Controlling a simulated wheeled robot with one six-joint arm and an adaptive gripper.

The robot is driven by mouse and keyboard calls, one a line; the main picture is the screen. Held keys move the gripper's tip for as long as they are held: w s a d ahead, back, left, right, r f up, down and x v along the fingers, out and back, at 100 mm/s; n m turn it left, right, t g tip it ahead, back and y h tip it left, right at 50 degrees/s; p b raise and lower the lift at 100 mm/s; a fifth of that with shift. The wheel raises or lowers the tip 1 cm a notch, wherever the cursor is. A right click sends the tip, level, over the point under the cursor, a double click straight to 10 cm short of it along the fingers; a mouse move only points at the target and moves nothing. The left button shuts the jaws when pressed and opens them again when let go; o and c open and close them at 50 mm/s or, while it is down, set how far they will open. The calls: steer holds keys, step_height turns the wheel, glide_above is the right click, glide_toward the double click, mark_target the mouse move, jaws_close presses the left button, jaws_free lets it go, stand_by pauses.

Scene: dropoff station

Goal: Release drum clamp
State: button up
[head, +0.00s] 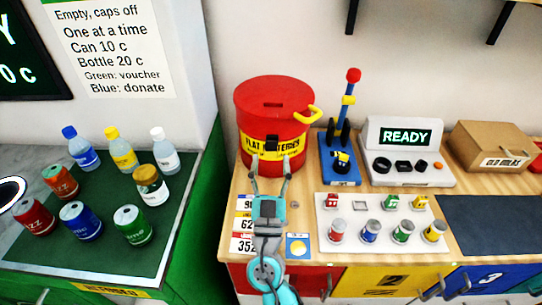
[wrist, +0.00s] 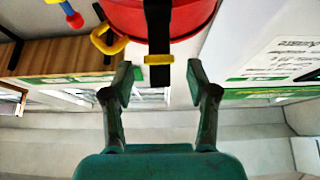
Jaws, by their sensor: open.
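A red drum (head: 270,100) with a slotted lid stands on the wooden bench, with a yellow label reading "FLAT BATTERIES", partly covered. A black latch (head: 272,143) sits on its front, and a yellow handle (head: 309,116) sticks out at its right. My gripper (head: 270,166) is open and empty in front of the drum. Its fingertips (wrist: 160,82) lie either side of the strap's line, apart from it.
Right of the drum stand a blue lever press (head: 340,172), a "READY" console (head: 408,165) and a cardboard box (head: 490,147). A white tray (head: 345,240) holds small cans and batteries. Bottles and cans stand on the left counter (head: 100,262). A dark mat (head: 490,220) is clear.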

steer(key=s, duration=1)
steer(key=shift+s, duration=0.15)
steer(key=shift+d, duration=0.1)
